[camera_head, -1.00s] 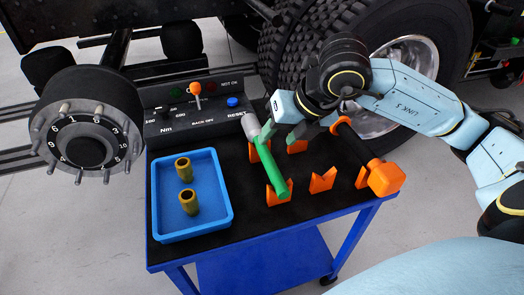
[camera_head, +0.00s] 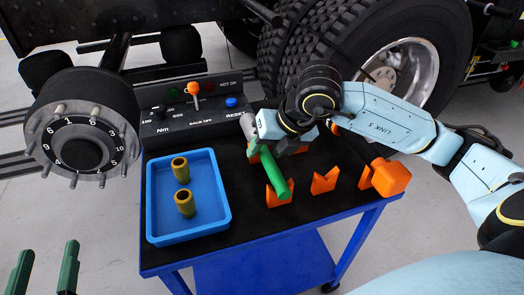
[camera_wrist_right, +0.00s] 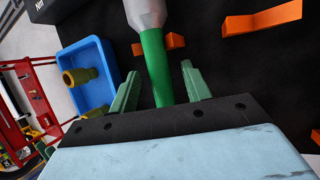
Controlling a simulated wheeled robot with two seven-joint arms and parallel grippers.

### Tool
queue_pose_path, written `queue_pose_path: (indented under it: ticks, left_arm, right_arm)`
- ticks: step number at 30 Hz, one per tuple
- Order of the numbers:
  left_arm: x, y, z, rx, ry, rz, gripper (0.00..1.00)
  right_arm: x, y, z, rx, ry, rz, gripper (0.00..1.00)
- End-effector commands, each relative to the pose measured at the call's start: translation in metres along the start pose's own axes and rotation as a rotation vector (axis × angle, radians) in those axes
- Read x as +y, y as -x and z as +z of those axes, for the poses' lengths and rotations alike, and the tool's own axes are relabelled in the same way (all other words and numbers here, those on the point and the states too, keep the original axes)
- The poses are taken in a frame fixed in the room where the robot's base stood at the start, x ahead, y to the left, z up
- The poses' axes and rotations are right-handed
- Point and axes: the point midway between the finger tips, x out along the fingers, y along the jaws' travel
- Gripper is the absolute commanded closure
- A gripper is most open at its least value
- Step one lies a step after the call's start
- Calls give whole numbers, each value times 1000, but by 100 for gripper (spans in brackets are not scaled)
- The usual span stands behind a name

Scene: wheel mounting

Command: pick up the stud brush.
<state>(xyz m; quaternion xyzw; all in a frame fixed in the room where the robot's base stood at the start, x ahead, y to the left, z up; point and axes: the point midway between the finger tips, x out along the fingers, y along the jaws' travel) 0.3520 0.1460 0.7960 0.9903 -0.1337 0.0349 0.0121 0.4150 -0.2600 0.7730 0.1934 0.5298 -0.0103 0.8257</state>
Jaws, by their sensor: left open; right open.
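The stud brush, with a green handle (camera_head: 274,180) and a grey head, lies on orange rests on the cart's black top. In the right wrist view its green handle (camera_wrist_right: 154,60) runs between the two fingers of my right gripper (camera_wrist_right: 159,82). That gripper is open, with a gap visible on each side of the handle. In the head view my right gripper (camera_head: 257,148) is over the brush's upper part and hides some of it. My left gripper (camera_head: 44,269) is open and empty at the bottom left, away from the brush.
A blue tray (camera_head: 222,222) with two brass sockets (camera_head: 184,203) stands left of the brush. An orange-ended black tool (camera_head: 390,178) lies to the right on orange rests. A control box (camera_head: 200,118) stands behind. The studded wheel hub (camera_head: 88,140) is at the left.

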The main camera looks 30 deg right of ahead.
Motion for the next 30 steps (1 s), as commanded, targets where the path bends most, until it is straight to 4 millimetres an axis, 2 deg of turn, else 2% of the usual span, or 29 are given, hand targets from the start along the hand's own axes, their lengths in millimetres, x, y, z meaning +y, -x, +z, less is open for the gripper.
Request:
queue_pose_path:
  ticks: [9,21,30]
  left_arm:
    - [1,0,-5,27,1,2,49]
    - [1,0,-4,25,1,2,49]
    - [1,0,-4,20,1,2,49]
  right_arm:
    - [0,-2,0,-1,0,0,52]
    - [0,-2,0,-1,0,1,100]
    - [1,-1,1,-1,0,0,100]
